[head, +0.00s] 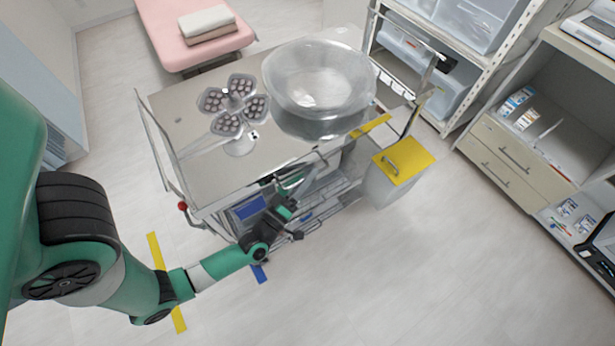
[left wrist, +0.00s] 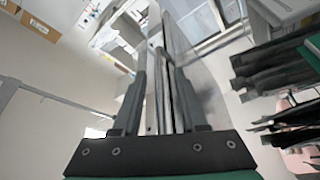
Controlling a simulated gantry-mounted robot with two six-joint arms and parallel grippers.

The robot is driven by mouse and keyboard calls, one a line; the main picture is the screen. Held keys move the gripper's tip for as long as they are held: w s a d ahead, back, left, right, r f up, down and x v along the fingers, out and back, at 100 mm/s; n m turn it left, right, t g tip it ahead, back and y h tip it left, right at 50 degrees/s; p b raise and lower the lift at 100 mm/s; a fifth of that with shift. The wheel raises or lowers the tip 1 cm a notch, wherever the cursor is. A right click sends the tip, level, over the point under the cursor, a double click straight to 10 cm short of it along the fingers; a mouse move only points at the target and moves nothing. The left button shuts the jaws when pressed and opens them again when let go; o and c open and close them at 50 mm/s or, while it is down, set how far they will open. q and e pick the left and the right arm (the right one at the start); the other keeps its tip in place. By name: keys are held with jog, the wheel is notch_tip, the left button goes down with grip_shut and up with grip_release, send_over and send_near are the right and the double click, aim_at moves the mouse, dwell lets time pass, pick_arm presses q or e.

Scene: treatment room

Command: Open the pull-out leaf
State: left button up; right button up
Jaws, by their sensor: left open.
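The steel-topped cart (head: 205,165) stands in the middle of the head view. I cannot clearly make out the pull-out leaf apart from the cart's top and front edge. My left gripper (head: 276,190) is at the cart's near side, just below the top's edge, and partly blends with the dark parts there. In the left wrist view the left gripper (left wrist: 158,75) has its two dark fingers apart. Thin upright grey edges of a panel (left wrist: 166,85) show between and beyond them; whether they touch is not clear. My right gripper is not in view.
A clear bowl (head: 318,80) and a grey petal-shaped object (head: 237,108) stand on the cart top. A bin with a yellow lid (head: 403,160) is on the cart's right side. Shelving (head: 475,55) and drawers (head: 510,160) are at right. The floor in front is open.

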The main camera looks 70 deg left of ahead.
pick_arm(q)
grip_shut()
dwell(1.4)
